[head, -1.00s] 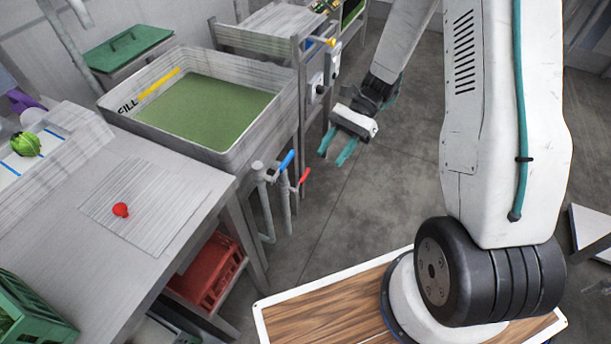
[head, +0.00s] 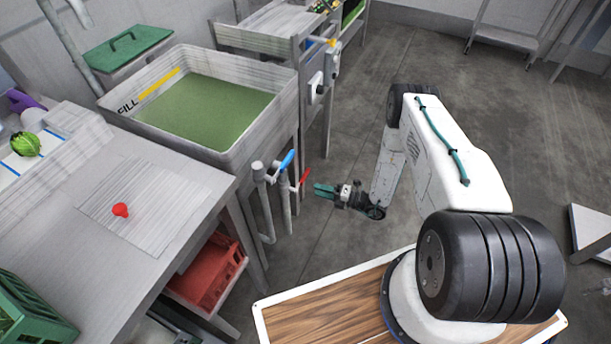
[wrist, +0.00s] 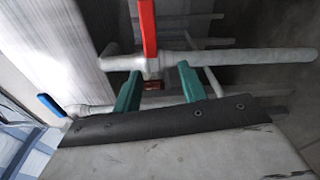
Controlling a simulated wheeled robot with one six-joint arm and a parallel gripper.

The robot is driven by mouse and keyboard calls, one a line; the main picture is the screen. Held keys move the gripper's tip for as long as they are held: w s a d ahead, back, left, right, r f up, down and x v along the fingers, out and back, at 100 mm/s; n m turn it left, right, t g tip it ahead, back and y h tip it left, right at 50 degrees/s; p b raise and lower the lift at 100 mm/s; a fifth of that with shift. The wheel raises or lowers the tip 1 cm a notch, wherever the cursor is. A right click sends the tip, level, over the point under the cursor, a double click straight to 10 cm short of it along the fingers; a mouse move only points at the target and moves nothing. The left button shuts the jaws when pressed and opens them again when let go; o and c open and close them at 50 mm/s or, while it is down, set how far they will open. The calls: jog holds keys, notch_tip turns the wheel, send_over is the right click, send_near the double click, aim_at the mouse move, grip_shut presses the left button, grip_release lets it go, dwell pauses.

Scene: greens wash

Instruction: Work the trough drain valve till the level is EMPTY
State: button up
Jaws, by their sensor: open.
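The trough (head: 222,163) holds green water (head: 205,108), which reaches up near a yellow mark beside the word FILL. Two pipes stand at its near right corner, one with a blue lever (head: 287,160) and one with a red lever (head: 304,178). I cannot read a label on either. My gripper (head: 318,190) is open and empty, pointing left, just right of the red lever. In the wrist view the red lever (wrist: 148,28) stands upright ahead, between the lines of my two fingers (wrist: 158,84), apparently not held. The blue lever (wrist: 50,104) is at the left.
A steel counter (head: 75,260) with a red knob-like object (head: 120,210) stands front left. A red crate (head: 212,275) sits beneath it. A further bench with a control box (head: 316,88) stands behind the trough.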

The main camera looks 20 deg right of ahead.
aim_at(306, 175)
jog(key=w+a+m, duration=0.1)
jog(key=w, duration=0.1)
jog(key=w+a+m+t, duration=0.1)
jog(key=w, duration=0.2)
jog(key=w+a+r+m, duration=0.1)
jog(key=w, duration=0.2)
jog(key=shift+w+a+t+h, duration=0.15)
jog(key=shift+a+t+h, duration=0.2)
jog(key=shift+t+h, duration=0.05)
grip_shut()
jog(key=shift+d, duration=0.1)
